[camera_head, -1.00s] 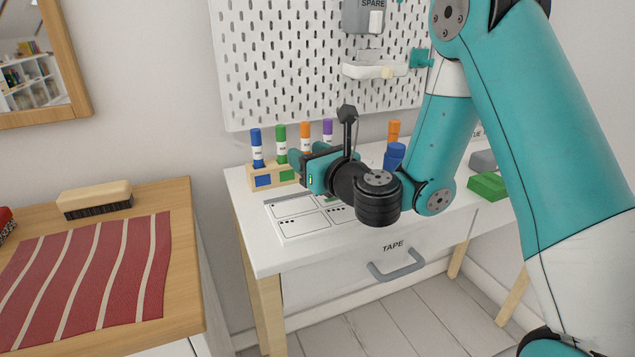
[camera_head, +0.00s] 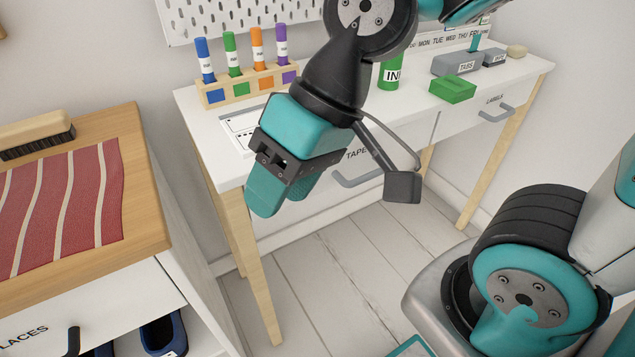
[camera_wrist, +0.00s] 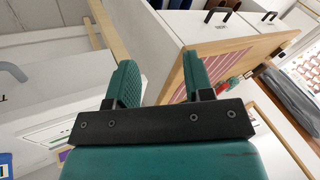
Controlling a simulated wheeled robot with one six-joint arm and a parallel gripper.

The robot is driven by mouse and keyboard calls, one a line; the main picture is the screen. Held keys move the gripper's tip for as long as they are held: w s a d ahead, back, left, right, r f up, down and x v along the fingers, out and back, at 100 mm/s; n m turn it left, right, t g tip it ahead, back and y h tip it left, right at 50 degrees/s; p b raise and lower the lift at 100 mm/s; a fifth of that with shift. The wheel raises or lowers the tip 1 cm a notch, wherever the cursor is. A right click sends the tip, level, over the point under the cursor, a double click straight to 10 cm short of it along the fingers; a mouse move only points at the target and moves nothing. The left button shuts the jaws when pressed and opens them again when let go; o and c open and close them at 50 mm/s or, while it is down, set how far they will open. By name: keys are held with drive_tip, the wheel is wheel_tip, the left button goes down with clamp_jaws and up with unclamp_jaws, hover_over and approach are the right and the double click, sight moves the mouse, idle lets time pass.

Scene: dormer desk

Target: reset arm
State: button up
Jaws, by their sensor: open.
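My gripper (camera_head: 272,192) hangs in front of the white desk's (camera_head: 208,150) left part, pointing down and left in the head view. Its teal fingers are apart in the wrist view (camera_wrist: 160,78), with nothing between them. In the head view the two fingers overlap, so the gap hardly shows. My wrist and forearm hide part of the desk top and the printed card (camera_head: 236,124).
Several markers stand in a wooden holder (camera_head: 214,97) on the desk. A green INK-type bottle (camera_head: 389,76), green block (camera_head: 452,90) and grey TABS box (camera_head: 456,63) stand farther right. A wooden cabinet (camera_head: 140,180) with striped mat (camera_head: 60,200) and brush (camera_head: 35,137) stands left. Floor (camera_head: 330,255) is clear.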

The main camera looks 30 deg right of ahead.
drive_tip(key=s+d+n+h, duration=0.1)
drive_tip(key=s+d+n, duration=0.1)
drive_tip(key=d, duration=0.1)
drive_tip(key=shift+s+g+h, duration=0.25)
drive_tip(key=shift+g+h, duration=0.15)
drive_tip(key=shift+r, duration=0.15)
wheel_tip(320, 180, up, 22)
drive_tip(key=p, duration=2.2)
